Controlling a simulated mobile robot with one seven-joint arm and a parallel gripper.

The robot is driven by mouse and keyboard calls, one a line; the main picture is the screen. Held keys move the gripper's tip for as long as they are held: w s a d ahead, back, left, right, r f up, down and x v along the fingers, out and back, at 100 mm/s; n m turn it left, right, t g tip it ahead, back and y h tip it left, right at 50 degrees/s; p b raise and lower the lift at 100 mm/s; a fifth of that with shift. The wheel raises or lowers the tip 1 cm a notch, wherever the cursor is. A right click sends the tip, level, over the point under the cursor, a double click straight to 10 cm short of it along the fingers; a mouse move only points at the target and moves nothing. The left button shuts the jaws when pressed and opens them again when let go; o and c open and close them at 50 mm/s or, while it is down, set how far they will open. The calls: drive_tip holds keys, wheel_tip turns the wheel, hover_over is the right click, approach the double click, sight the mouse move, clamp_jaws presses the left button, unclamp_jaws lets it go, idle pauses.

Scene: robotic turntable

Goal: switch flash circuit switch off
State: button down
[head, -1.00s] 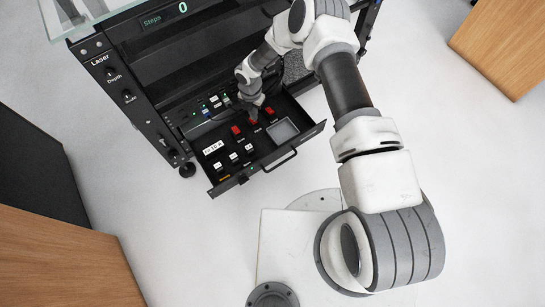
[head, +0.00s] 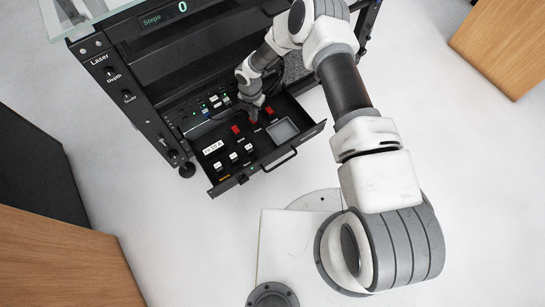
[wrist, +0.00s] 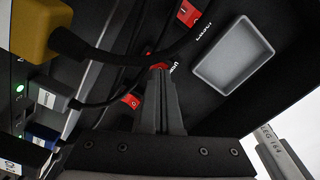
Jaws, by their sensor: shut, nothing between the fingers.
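The pulled-out black drawer (head: 246,178) has a row of three red rocker switches: a left one (head: 236,130), a middle one (head: 253,122) and a right one (head: 270,112). I cannot read which label says flash circuit. My gripper (head: 254,116) is shut and empty, pointing down at the middle switch. In the wrist view the closed fingertips (wrist: 158,74) are at the middle red switch (wrist: 160,66) and hide most of it. Whether they touch it, and which way it is tipped, I cannot tell. The other red switches show at the top (wrist: 188,14) and lower left (wrist: 131,100).
A grey square recess (head: 282,131) lies in the drawer beside the red switches. Several black switches with white labels (head: 234,156) sit nearer the drawer front. Black cables (wrist: 110,52) and a yellow plug (wrist: 40,28) crowd the back, close to my fingers. A drawer handle (head: 280,161) sticks out in front.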

drive_tip(key=shift+f+b, duration=0.35)
drive_tip(key=shift+f, duration=0.45)
drive_tip(key=shift+r, duration=0.15)
drive_tip(key=shift+r+p, duration=1.85)
drive_tip(key=shift+r, duration=1.55)
